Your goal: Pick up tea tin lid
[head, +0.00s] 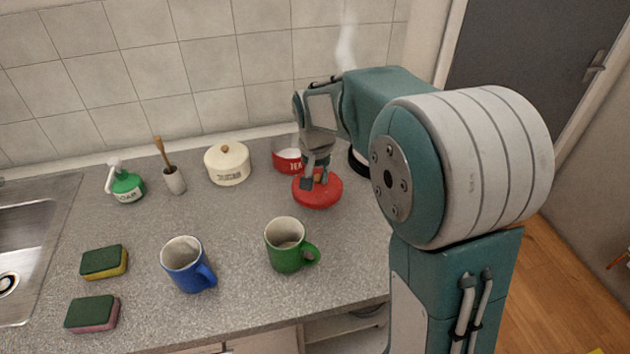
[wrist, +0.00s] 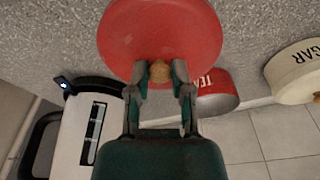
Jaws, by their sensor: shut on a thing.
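The tea tin lid (head: 318,191) is a round red disc with a small tan knob, in front of the tin in the head view. In the wrist view the lid (wrist: 160,35) fills the top middle, with its knob (wrist: 160,71) between my fingertips. My gripper (head: 317,181) is shut on the knob from above. I cannot tell whether the lid touches the counter. The red tea tin (head: 287,160) stands just behind the lid, partly hidden by my gripper; it also shows in the wrist view (wrist: 219,86).
A cream sugar tin (head: 228,166) stands left of the tea tin. A kettle (wrist: 88,135) is close on the other side. A green mug (head: 286,247) and blue mug (head: 187,266) stand in front. Soap (head: 128,188), a brush pot (head: 174,181) and sponges (head: 104,262) are further left.

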